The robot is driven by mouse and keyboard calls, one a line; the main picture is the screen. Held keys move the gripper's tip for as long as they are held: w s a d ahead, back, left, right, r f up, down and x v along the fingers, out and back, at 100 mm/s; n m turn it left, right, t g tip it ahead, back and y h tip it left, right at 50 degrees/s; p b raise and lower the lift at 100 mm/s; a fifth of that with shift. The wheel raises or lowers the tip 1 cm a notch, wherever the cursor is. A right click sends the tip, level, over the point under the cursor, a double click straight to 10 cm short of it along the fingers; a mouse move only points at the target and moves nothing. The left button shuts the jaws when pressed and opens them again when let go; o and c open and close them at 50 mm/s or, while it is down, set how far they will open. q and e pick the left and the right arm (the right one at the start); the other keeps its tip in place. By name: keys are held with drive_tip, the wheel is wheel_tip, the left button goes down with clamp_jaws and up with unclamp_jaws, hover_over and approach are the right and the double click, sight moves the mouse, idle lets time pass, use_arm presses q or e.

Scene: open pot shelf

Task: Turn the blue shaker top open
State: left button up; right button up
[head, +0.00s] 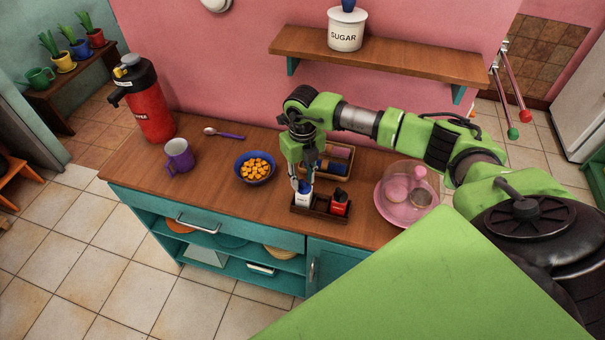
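The blue shaker (303,198) has a white and blue body and stands in the left part of a small dark brown tray (321,212) near the counter's front edge. My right gripper (301,182) points down right at the shaker's top, with its fingers hiding most of that top. The view is too small to tell whether the fingers are closed on it or only around it, or how far the top is turned. My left gripper is not in view.
A red shaker (340,206) with a black top stands beside it in the tray. Behind is a wooden box (345,152) with rolled cloths. A pink plate with a glass dome (411,177) is at right, a blue bowl (268,179) at left. The counter front left is clear.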

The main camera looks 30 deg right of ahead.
drive_tip(key=shift+f, duration=0.2)
clamp_jaws()
drive_tip(key=shift+n+b, duration=0.6)
drive_tip(key=shift+b, duration=0.15)
